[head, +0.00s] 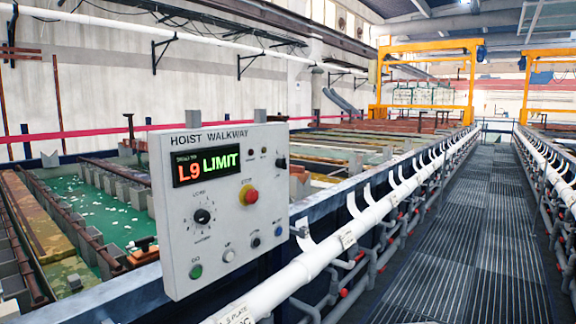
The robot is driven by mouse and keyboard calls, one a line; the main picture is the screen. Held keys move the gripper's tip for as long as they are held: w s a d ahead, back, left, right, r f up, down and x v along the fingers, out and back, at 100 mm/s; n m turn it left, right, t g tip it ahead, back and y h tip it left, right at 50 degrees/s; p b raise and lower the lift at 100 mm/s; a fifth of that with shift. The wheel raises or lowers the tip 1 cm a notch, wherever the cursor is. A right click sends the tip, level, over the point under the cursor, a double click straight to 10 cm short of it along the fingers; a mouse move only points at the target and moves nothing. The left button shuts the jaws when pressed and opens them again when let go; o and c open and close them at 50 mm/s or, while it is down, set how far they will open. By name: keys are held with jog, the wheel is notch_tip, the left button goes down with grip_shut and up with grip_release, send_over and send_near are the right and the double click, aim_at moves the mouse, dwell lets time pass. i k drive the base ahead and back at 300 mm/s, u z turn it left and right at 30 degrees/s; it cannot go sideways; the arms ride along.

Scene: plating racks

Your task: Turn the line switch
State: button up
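A pale grey control panel (222,200) headed "HOIST WALKWAY" stands left of centre in the head view. Its dark display (207,166) reads "L9" in orange-red and "LIMIT" in green. A black rotary knob (202,216) with a light pointer sits at the lower left of the panel face, with small labels around it too fine to read surely. A smaller dark switch (281,163) sits near the upper right edge. I cannot tell which of the two is the line switch. My gripper is not in view.
A grated walkway (465,240) lies clear at right. Yellow hoist frames (427,45) stand far back.

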aim_at(280, 163)
jog(key=z, duration=0.1)
jog(key=i, duration=1.35)
jog(key=u, duration=0.6)
